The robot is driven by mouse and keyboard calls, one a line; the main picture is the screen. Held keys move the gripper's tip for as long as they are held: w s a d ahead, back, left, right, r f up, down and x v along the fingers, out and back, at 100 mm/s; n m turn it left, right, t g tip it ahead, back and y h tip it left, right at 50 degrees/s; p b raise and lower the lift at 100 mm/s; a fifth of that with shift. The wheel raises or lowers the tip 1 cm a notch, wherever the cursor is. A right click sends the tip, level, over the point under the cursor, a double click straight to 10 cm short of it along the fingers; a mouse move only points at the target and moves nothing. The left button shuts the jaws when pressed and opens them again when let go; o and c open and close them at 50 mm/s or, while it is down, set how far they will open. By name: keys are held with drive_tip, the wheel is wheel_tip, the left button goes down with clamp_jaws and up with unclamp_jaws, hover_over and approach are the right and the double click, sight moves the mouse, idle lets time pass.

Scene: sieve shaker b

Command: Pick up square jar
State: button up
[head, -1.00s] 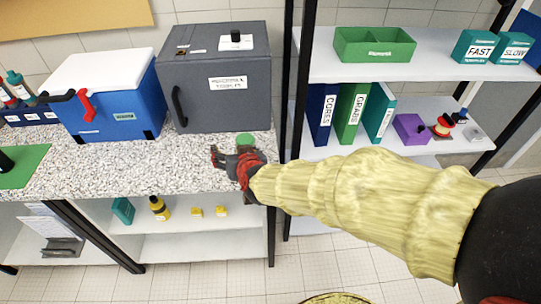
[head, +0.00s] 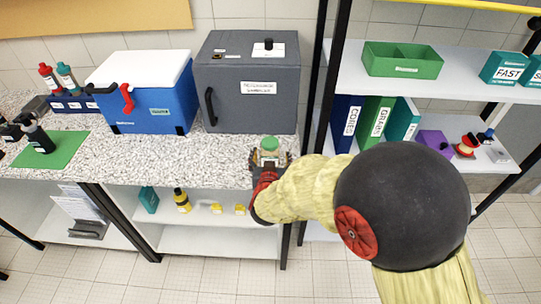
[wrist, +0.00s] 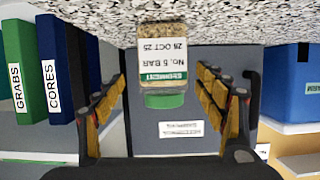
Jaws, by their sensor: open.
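The square jar (head: 269,145) has a green lid and stands on the speckled worktop near its right front edge. In the wrist view, which is upside down, the jar (wrist: 162,50) shows clear walls, a white label reading "No. 5 BAR 28 OCT 25" and grainy brown contents. My gripper (head: 268,160) is open at the worktop's front edge, at the jar. In the wrist view my gripper (wrist: 162,76) has one finger on each side of the jar, with visible gaps. The jar's lower part is hidden by my gripper in the head view.
A grey cabinet (head: 240,100) stands behind the jar, with a blue cool box (head: 150,105) to its left. A black post (head: 320,100) and shelves with binders (head: 376,118) are to the right. The worktop (head: 190,160) left of the jar is clear.

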drive_tip(key=b+x, duration=0.1)
drive_tip(key=x, duration=0.3)
drive_tip(key=shift+a, duration=0.2)
drive_tip(key=shift+c, duration=0.7)
drive_tip(key=c, duration=1.5)
drive_tip(key=shift+r, duration=0.1)
